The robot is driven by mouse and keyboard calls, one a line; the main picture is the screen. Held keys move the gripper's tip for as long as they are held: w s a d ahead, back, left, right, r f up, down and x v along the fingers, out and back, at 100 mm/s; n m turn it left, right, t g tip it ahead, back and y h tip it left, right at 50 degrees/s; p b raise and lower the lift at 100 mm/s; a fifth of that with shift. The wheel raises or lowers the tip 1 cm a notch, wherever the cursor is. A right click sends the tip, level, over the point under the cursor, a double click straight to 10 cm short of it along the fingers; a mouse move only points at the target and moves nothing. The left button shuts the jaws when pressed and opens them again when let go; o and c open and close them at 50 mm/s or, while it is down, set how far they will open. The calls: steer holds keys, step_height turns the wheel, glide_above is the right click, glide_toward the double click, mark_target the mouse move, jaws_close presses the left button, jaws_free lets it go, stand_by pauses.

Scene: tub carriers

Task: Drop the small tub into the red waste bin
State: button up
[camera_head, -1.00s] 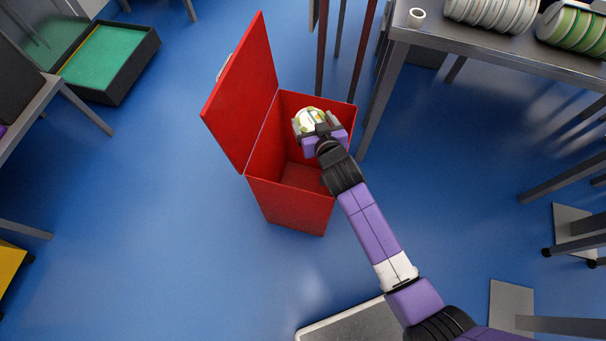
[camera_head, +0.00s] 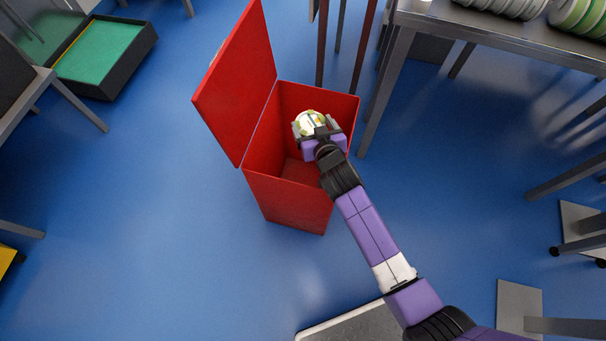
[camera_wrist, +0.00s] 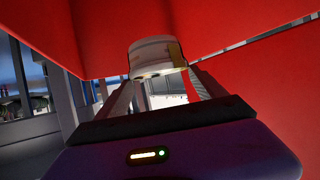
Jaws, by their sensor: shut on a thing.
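The red waste bin (camera_head: 290,203) stands on the blue floor with its lid (camera_head: 236,85) swung open to the left. The small tub (camera_head: 309,121) is white with green and yellow markings. My gripper (camera_head: 316,127) is shut on the tub and holds it over the bin's opening, towards the back right. In the wrist view the tub (camera_wrist: 153,55) sits between the two fingers of my gripper (camera_wrist: 160,82), with red bin surfaces (camera_wrist: 240,22) around it. Part of the bin's inside is hidden behind my arm.
A metal table (camera_head: 505,42) with several tubs stands at the upper right, its legs close to the bin. A black tray with a green bottom (camera_head: 105,55) lies at the upper left. The floor left of the bin is clear.

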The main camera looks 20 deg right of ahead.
steer(key=shift+r, duration=0.1)
steer(key=o, duration=1.5)
steer(key=shift+o, duration=0.2)
steer(key=shift+s, duration=0.15)
steer(key=p+v, duration=0.1)
steer(key=v, duration=0.6)
steer(key=shift+s, duration=0.2)
steer(key=shift+r, duration=0.2)
